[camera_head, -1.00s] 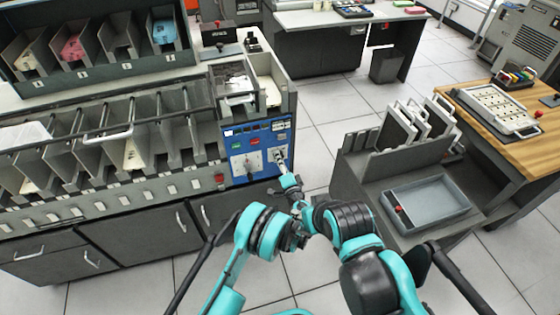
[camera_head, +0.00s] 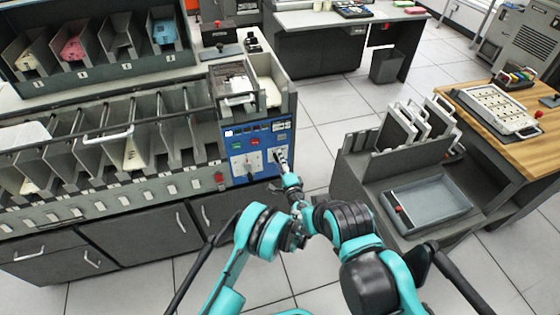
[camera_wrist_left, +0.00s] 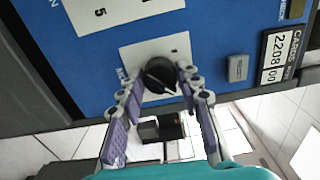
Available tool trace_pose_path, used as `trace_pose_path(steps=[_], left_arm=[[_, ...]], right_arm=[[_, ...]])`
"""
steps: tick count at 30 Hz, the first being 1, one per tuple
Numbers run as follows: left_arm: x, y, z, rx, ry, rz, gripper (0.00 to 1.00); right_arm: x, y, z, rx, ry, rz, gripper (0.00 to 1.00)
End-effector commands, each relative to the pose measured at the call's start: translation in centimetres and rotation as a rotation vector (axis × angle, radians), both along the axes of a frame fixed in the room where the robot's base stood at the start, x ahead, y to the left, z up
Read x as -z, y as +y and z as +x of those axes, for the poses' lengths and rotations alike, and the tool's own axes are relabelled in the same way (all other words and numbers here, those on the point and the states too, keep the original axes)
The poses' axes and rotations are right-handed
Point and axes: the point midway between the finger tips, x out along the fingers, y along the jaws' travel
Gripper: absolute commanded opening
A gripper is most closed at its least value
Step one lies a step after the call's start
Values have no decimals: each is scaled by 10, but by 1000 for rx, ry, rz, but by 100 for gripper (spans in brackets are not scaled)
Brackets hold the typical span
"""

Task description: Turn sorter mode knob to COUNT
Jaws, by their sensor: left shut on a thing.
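The black round mode knob (camera_wrist_left: 160,74) sits on a white label plate (camera_wrist_left: 135,54) on the sorter's blue control panel, with a pale pointer mark. In the left wrist view, my left gripper (camera_wrist_left: 158,82) has one finger on each side of the knob and is shut on it. In the head view, my left gripper (camera_head: 281,160) is at the panel's right-hand dial and covers most of it. The blue panel (camera_head: 239,174) also holds another dial plate (camera_head: 245,163) to the left. The knob's lettering is too cropped to read fully.
A grey button (camera_wrist_left: 237,68) and a card counter (camera_wrist_left: 279,58) are right of the knob. Card pockets (camera_head: 130,150) extend left of the panel. A grey cart with a tray (camera_head: 430,205) stands to the right, with clear floor between.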

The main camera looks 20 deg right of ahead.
Motion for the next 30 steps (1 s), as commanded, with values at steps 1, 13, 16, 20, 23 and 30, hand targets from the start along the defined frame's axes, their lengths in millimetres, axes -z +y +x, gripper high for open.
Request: trace_pose_path(steps=[1,13,16,20,23,30], left_arm=[[-1,0,1,1,-2,2,6],[0,0,0,0,-1,0,56],[0,0,0,0,-1,-6,56],[0,0,0,0,-3,-65,56],[0,0,0,0,-6,-163,56],[1,0,0,0,-17,-504,56]], right_arm=[[0,0,0,0,0,0,40],[0,0,0,0,0,0,40],[0,0,0,0,0,0,40],[0,0,0,0,0,0,40],[0,0,0,0,0,0,40],[0,0,0,0,0,0,40]])
